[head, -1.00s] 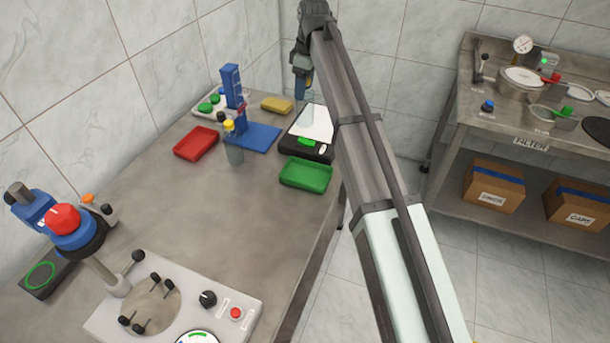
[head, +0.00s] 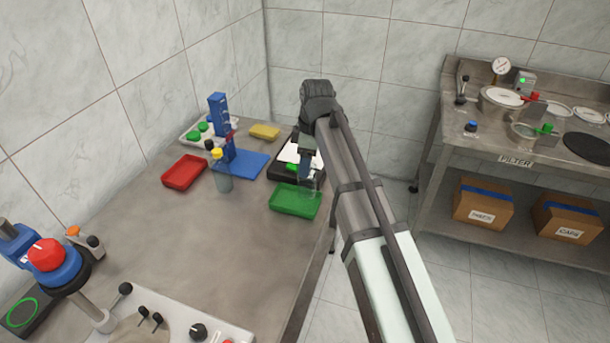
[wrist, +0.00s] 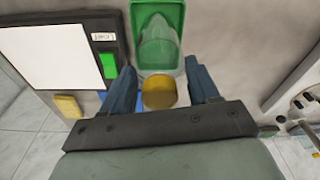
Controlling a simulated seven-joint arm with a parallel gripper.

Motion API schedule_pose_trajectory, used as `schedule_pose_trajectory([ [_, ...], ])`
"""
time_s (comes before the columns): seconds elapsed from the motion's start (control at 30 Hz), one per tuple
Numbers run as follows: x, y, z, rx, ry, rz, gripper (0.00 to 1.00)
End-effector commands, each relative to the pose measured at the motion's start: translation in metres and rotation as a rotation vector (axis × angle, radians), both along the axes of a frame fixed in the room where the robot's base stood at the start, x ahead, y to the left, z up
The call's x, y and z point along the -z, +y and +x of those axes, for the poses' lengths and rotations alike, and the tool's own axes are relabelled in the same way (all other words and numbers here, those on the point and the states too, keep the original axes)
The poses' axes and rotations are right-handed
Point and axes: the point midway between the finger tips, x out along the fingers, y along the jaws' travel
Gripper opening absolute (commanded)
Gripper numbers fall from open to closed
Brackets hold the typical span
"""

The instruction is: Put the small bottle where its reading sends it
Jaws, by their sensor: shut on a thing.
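My gripper (head: 307,172) is shut on the small clear bottle (head: 317,187). In the wrist view its gold cap (wrist: 158,93) sits between my two fingers (wrist: 160,88), and the see-through body (wrist: 158,48) shows against the green tray (wrist: 137,20). In the head view the bottle is by the back right edge of the green tray (head: 292,206). It looks held above the tray; the exact height is unclear. The scale (head: 278,174), with a white plate (wrist: 55,55) and a lit green patch (wrist: 108,66), is beside the tray, partly hidden by my gripper. I cannot read its figures.
A red tray (head: 184,173) lies to the left. A yellow block (head: 265,132) lies behind. The bench's middle (head: 200,240) is clear.

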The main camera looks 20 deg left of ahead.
Motion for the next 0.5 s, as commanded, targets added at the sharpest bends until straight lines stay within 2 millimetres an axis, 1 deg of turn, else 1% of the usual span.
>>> schedule_pose_trajectory([
  [0.03,0.005,0.000,0.000,0.000,0.000,0.000,0.00],
  [0.23,0.018,0.000,0.000,0.000,0.000,0.000,0.00],
  [0.4,0.038,0.000,0.000,0.001,-0.001,0.000,0.00],
  [0.5,0.046,0.000,0.000,0.001,0.000,0.000,0.00],
])
